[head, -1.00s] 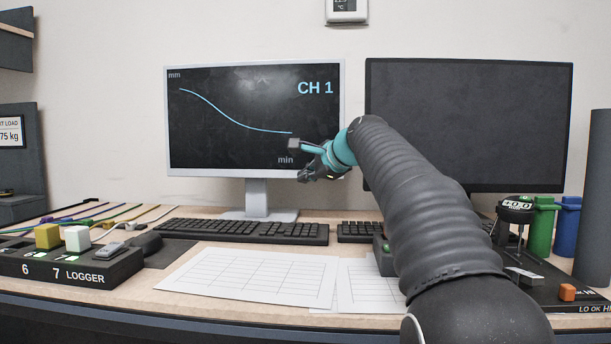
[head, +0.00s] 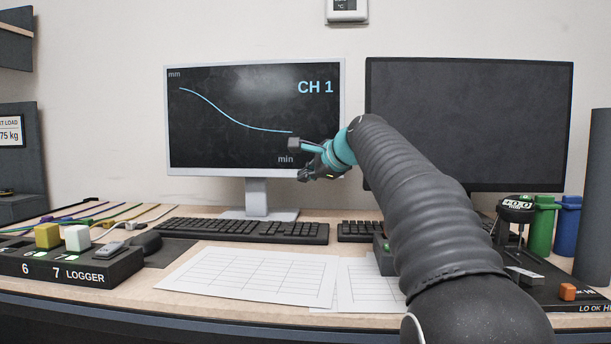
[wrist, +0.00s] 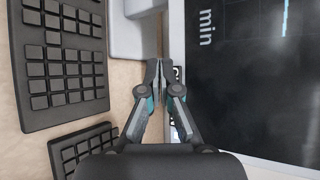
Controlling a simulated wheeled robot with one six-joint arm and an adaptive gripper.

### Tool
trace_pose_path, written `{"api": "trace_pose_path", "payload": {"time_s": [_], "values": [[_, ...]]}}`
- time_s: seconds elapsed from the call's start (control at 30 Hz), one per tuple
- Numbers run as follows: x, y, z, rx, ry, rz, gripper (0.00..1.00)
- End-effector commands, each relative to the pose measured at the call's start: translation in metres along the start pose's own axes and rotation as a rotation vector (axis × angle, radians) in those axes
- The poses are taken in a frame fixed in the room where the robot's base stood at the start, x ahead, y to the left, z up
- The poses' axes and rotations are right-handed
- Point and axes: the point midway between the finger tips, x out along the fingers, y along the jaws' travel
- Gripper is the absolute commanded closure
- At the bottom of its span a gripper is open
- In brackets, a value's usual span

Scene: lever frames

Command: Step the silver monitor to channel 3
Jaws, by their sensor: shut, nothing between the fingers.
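The silver monitor (head: 230,105) stands at the left of the desk on a silver stand (head: 256,200). Its screen reads CH 1 above a falling blue curve. My gripper (head: 298,160) is in front of its lower right part in the head view. In the wrist view my gripper (wrist: 160,66) has its fingers together, with nothing between them, by the monitor's lower edge (wrist: 176,22). A small dark and white marking on that edge is partly hidden behind the fingers. I cannot tell whether the fingertips touch the monitor.
A dark monitor (head: 470,125) with a blank screen stands to the right, partly behind my arm. Keyboards (head: 245,231) lie below the monitors. A black logger box (head: 75,266) with yellow and white buttons is at the left. Paper sheets (head: 255,275) lie in front.

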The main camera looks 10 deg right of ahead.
Motion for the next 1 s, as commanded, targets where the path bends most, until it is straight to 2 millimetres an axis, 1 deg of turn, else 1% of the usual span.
{"api": "trace_pose_path", "payload": {"time_s": [0.5, 1.0], "values": [[0.0055, -0.0041, -0.0046, 0.0, 0.0, 0.001, 1.0], [0.0065, -0.0048, -0.0052, 0.0, 0.0, 0.0, 1.0]]}}
